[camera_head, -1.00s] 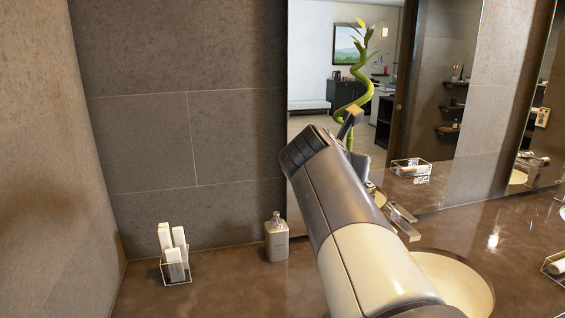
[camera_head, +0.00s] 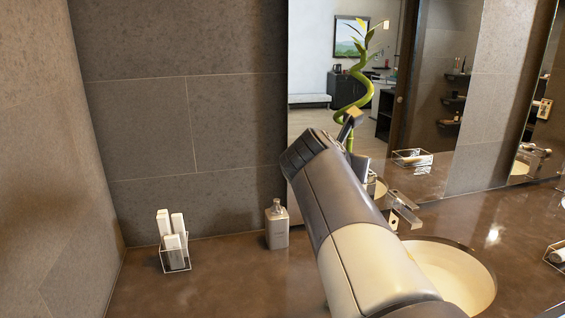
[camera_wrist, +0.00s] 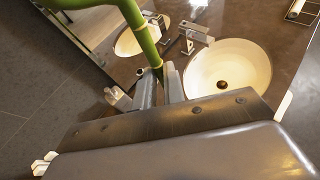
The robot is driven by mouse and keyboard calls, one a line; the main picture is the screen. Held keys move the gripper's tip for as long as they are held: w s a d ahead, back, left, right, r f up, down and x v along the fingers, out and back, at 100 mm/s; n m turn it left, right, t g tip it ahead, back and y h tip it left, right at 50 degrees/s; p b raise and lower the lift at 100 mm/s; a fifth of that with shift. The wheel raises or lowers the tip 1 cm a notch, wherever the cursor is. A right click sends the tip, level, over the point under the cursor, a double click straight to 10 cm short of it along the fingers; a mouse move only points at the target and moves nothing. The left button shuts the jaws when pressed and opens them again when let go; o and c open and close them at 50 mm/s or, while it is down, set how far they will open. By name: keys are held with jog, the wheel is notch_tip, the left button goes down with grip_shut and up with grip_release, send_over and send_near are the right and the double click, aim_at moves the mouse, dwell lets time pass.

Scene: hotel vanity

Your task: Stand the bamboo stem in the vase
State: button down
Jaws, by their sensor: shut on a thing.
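The bamboo stem (camera_head: 357,82) is green and spiral, with a few leaves at its top, and stands roughly upright in front of the mirror. My gripper (camera_head: 352,122) is shut on its straight lower part. In the wrist view the stem (camera_wrist: 145,40) runs down between the two fingers of my gripper (camera_wrist: 162,88). The stem's lower end is hidden behind my arm in the head view. I cannot make out a vase in either view; my arm covers part of the counter.
A brown counter (camera_head: 225,280) spreads below. A clear holder with white boxes (camera_head: 173,243) and a grey bottle (camera_head: 277,226) stand left of my arm. A basin (camera_head: 455,275) and faucet (camera_head: 402,210) are to the right. A mirror (camera_head: 310,115) rises behind; bare counter lies at front left.

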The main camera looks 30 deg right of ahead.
notch_tip(320, 180, down, 10)
jog(key=b, duration=0.6)
jog(key=shift+r, duration=0.15)
dwell(1.3)
jog(key=c, duration=1.4)
grip_release()
jog(key=shift+a, duration=0.1)
jog(key=v, duration=1)
jog(key=shift+s+a, duration=0.2)
